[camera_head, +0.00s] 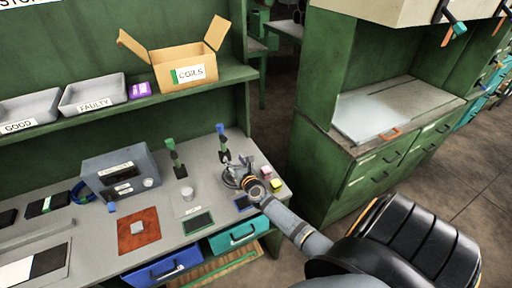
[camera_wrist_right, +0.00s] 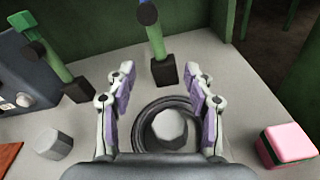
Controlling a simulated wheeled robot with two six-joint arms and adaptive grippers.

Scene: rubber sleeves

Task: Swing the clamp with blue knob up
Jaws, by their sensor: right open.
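The clamp with blue knob (camera_head: 223,145) stands at the back right of the grey workbench. Its green stem rises from a black base, with the blue knob (camera_head: 220,128) at the top end. The clamp also shows in the right wrist view (camera_wrist_right: 157,42), at the top centre, just beyond my fingertips. My right gripper (camera_head: 246,168) is in front of the clamp, to its lower right in the head view. In the right wrist view its two fingers (camera_wrist_right: 160,76) are spread, with nothing held between them. My left gripper is not in view.
A similar clamp with a green knob (camera_head: 170,146) stands to the left. A black coil (camera_wrist_right: 141,128) and a grey cylinder (camera_wrist_right: 170,128) are below my right fingers. A pink and green block (camera_wrist_right: 289,143) sits to the right. A grey instrument box (camera_head: 121,173) is farther left.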

